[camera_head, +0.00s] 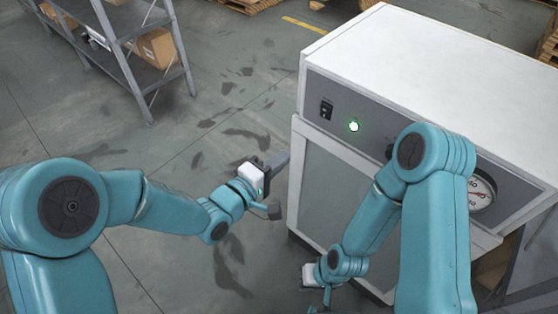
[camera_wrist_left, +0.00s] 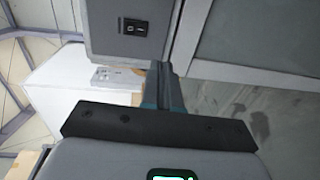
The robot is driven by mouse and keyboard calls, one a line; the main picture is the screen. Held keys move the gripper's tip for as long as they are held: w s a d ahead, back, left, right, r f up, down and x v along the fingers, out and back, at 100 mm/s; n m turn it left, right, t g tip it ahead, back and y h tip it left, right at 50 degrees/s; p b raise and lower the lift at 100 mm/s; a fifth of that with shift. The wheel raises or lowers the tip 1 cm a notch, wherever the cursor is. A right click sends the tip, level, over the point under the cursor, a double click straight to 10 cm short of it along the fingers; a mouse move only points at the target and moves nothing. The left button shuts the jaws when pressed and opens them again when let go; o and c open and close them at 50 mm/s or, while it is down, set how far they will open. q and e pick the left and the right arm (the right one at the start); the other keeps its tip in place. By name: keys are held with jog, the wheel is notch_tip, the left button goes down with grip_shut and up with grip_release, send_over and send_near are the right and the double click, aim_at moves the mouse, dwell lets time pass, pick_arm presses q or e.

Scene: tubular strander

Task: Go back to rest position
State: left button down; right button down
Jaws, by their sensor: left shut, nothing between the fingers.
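My left gripper (camera_head: 280,162) is in the middle of the head view, in front of the left side of a white and grey cabinet (camera_head: 430,60). Its fingers are shut with nothing between them. In the left wrist view the closed fingers (camera_wrist_left: 160,85) point towards the cabinet front, below a black rocker switch (camera_wrist_left: 134,27). My right gripper (camera_head: 318,290) hangs low in front of the cabinet, near the bottom edge of the head view. Its fingers are too small and cut off to judge.
A metal shelf (camera_head: 125,30) with cardboard boxes (camera_head: 157,48) stands at the upper left. The stained floor between is clear.

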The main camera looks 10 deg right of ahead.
pick_arm(q)
jog(key=shift+s+a, duration=0.1)
jog(key=s+a+f+n+g+y, duration=0.15)
jog(key=a+f+n+y, duration=0.4)
jog(key=a+f, duration=1.15)
jog(key=s+a+f+m+g+y, duration=0.1)
jog(key=s+f+m+g, duration=0.3)
jog(key=s, duration=0.5)
jog(key=s+a+f+m+g+y, duration=0.2)
jog(key=s+f+m+g, duration=0.2)
jog(key=s, duration=0.6)
jog(key=shift+s+f+m+y, duration=0.25)
jog(key=shift+f+m+y, duration=0.1)
jog(key=shift+f+m, duration=1.2)
